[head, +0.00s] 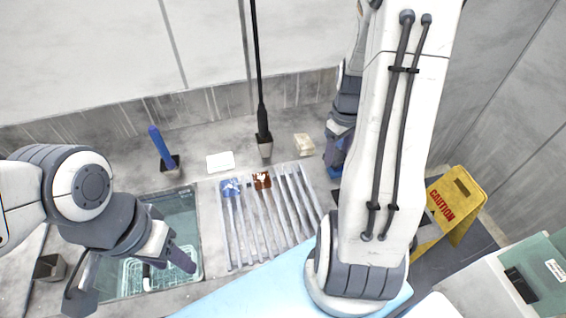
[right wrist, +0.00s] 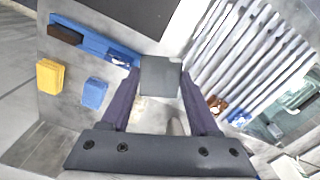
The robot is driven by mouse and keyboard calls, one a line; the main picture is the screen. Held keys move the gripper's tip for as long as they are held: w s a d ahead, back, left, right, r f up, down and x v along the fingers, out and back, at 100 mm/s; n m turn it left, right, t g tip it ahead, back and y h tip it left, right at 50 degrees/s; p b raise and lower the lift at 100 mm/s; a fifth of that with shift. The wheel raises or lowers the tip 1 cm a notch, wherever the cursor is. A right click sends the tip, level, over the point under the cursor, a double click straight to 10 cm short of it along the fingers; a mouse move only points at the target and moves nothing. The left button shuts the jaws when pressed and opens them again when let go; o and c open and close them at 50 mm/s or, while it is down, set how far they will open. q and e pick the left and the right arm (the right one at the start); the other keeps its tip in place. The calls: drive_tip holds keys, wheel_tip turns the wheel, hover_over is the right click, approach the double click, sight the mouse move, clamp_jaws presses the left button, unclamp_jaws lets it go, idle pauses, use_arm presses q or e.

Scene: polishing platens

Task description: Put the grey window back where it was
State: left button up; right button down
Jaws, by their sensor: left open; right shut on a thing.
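The grey window is a flat grey square (right wrist: 161,78) in the right wrist view. My right gripper (right wrist: 161,74) is shut on it, with one finger at each side edge. My left gripper (head: 133,282) is open and empty over the sink at the left.
A white slatted rack (head: 285,215) bears a blue and a brown piece. A sunken sink (head: 180,212) holds a pale green basket. A yellow block (right wrist: 50,76) and a blue block (right wrist: 95,92) lie left. A yellow caution sign (head: 455,200) stands right.

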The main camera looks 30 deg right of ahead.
drive_tip(key=p, duration=0.3)
hover_over(292, 176)
wheel_tip(292, 176, down, 7)
drive_tip(key=shift+r, duration=0.2)
wheel_tip(292, 176, down, 4)
drive_tip(key=shift+r+p, duration=0.25)
drive_tip(key=shift+p, duration=0.55)
drive_tip(key=shift+f, duration=0.4)
drive_tip(key=shift+f, duration=0.1)
drive_tip(key=shift+c, duration=0.6)
unclamp_jaws()
